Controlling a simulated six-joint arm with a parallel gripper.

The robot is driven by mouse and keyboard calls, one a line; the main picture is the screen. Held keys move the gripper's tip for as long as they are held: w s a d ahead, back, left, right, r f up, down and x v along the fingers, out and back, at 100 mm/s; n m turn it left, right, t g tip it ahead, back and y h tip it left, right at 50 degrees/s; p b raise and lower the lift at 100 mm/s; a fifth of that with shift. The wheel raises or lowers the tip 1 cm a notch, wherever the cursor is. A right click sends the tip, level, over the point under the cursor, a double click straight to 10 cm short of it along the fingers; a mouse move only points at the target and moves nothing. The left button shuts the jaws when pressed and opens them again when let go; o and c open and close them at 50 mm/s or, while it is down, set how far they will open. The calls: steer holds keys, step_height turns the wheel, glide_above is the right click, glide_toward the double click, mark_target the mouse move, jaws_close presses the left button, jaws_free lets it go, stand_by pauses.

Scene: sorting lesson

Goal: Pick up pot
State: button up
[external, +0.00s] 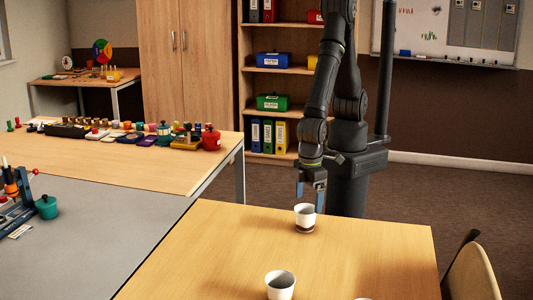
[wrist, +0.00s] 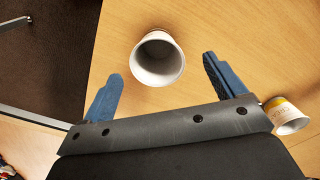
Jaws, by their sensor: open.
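A white, cup-like pot (external: 305,213) with a brown base stands upright near the far edge of the wooden table. In the wrist view a white pot (wrist: 180,62) shows its open mouth, ahead of and between my fingers. My gripper (external: 310,194) is just above and behind the pot in the external view. Its blue fingers are spread, with nothing held between them; the wrist view shows the open gripper (wrist: 162,67) too. Whether the fingers touch the pot cannot be told. A second white pot (external: 280,287) stands at the table's front.
A white cup with a yellow label (wrist: 287,117) is right of my gripper in the wrist view. The wooden table (external: 370,240) is mostly clear. Another table at left holds a red lidded pot (external: 211,139) and many small items. A chair (external: 472,272) stands at right.

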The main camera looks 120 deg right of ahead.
mark_target(305, 219)
steer(key=shift+w+d+f, duration=0.1)
steer(key=shift+d+f, duration=0.05)
steer(key=shift+f, duration=1.4)
steer(key=shift+w+d+f, duration=0.1)
steer(key=shift+f, duration=1.45)
steer(key=shift+c, duration=0.2)
steer(key=c, duration=1)
